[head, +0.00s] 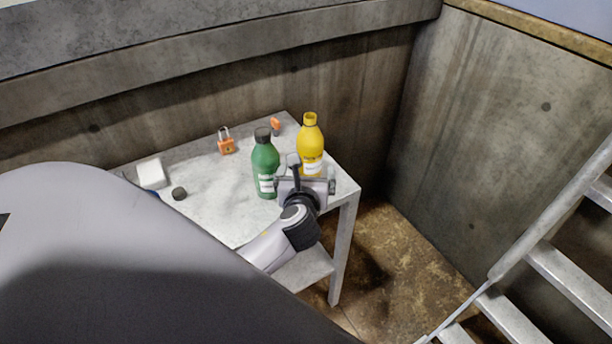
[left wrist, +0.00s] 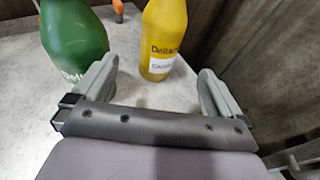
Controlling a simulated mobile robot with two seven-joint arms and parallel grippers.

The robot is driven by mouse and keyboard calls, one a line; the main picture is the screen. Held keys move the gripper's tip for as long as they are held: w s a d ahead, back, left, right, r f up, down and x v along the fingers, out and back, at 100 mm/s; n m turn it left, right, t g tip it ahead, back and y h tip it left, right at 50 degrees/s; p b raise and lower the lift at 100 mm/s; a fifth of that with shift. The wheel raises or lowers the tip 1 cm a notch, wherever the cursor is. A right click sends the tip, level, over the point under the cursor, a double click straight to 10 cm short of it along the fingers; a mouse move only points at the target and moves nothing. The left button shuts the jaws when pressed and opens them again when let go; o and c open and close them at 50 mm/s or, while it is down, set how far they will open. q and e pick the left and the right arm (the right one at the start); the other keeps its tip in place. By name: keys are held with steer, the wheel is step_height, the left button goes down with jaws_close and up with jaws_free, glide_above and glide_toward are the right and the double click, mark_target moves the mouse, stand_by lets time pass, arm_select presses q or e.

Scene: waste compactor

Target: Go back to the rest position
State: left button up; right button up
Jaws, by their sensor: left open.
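My left gripper (head: 305,172) is over the near right part of a grey table (head: 215,200), in front of a green bottle and a yellow bottle. In the left wrist view its two fingers (left wrist: 157,85) are spread apart with nothing between the tips. The yellow bottle (head: 311,145) stands upright beyond the fingers, and it also shows in the left wrist view (left wrist: 162,40). The green bottle (head: 264,163) stands upright to the left of the gripper, close to the left finger in the left wrist view (left wrist: 75,40). I cannot tell whether they touch. My right gripper is not in view.
An orange padlock (head: 226,145), a small orange object (head: 275,125), a dark round piece (head: 179,193) and a white block (head: 151,173) lie on the table. Concrete walls (head: 490,130) close off the back and right. Metal stairs (head: 570,275) stand at the lower right.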

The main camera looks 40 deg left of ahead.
arm_select(q)
steer(key=shift+s+d+r, duration=0.1)
steer(key=shift+s+d, duration=0.05)
steer(key=shift+s, duration=0.05)
stand_by(0.6)
steer(key=s+d+f+n+g+h, duration=0.2)
steer(key=s+d+n+g+h, duration=0.1)
steer(key=s+n, duration=0.6)
steer(key=s+d+f+n+g+h, duration=0.1)
steer(key=s+d+n+g+h, duration=0.15)
steer(key=s+n, duration=0.6)
steer(key=s+d+f+n+g+h, duration=0.2)
steer(key=s+d+n+g, duration=0.15)
steer(key=s+n, duration=0.6)
steer(key=w+d+f+t+h, duration=0.2)
steer(key=w+d+f+t, duration=0.1)
steer(key=w+f+t, duration=0.4)
steer(key=shift+d+f, duration=0.15)
steer(key=shift+f, duration=0.8)
